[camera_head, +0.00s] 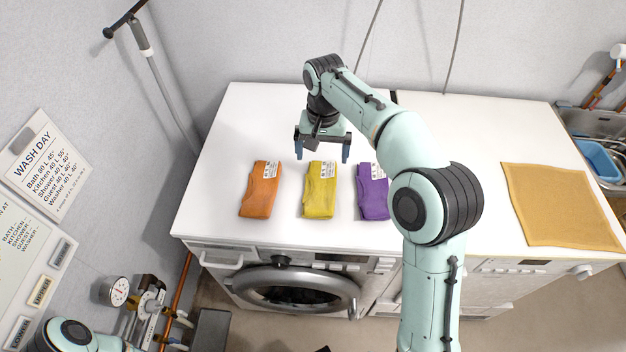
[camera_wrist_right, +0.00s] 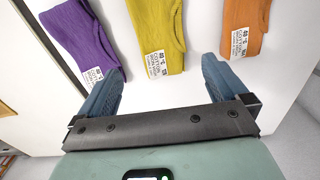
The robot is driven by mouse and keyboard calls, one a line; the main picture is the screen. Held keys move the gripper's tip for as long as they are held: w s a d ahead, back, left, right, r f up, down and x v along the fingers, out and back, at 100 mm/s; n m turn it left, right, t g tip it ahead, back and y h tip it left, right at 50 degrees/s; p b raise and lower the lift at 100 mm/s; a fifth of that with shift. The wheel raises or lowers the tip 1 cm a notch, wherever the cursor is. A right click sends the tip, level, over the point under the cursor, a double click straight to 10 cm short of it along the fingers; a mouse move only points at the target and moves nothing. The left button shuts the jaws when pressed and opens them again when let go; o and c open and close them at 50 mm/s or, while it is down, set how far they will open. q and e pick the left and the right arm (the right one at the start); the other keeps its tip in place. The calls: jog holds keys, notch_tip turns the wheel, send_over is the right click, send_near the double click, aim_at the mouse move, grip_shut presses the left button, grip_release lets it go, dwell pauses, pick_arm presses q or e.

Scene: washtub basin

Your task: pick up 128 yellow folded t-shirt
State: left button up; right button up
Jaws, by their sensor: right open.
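The yellow folded t-shirt (camera_head: 320,192) lies flat on the white top, between an orange folded one (camera_head: 260,190) and a purple one (camera_head: 372,198). It carries a white printed label at its far end. My right gripper (camera_head: 322,154) is open and empty, above the white top just beyond the label end of the yellow t-shirt. In the right wrist view the yellow t-shirt (camera_wrist_right: 157,30) lies ahead of the gap between the open fingers (camera_wrist_right: 160,92), apart from them. My left gripper is not in view; only part of my left arm shows at the lower left.
The purple t-shirt is partly hidden behind my right arm. A tan cloth (camera_head: 560,207) lies on the right of the top, near a sink with a blue tub (camera_head: 598,160). A washing machine door (camera_head: 297,289) is below. The top's far left is clear.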

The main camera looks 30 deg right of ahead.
aim_at(320, 182)
jog(key=f, duration=0.4)
jog(key=f+b, duration=0.1)
jog(key=f, duration=0.1)
jog(key=shift+s+f, duration=0.3)
jog(key=shift+s, duration=0.05)
jog(key=shift+w+a+f+b, duration=0.1)
jog(key=shift+f+b, duration=0.1)
jog(key=shift+f, duration=1.3)
jog(key=shift+w+a+f+b, duration=0.1)
jog(key=shift+f+b, duration=0.1)
jog(key=shift+f, duration=1.3)
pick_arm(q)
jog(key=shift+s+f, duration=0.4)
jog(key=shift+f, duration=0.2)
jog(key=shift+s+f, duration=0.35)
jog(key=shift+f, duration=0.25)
pick_arm(e)
jog(key=shift+r, duration=0.1)
jog(key=c, duration=0.8)
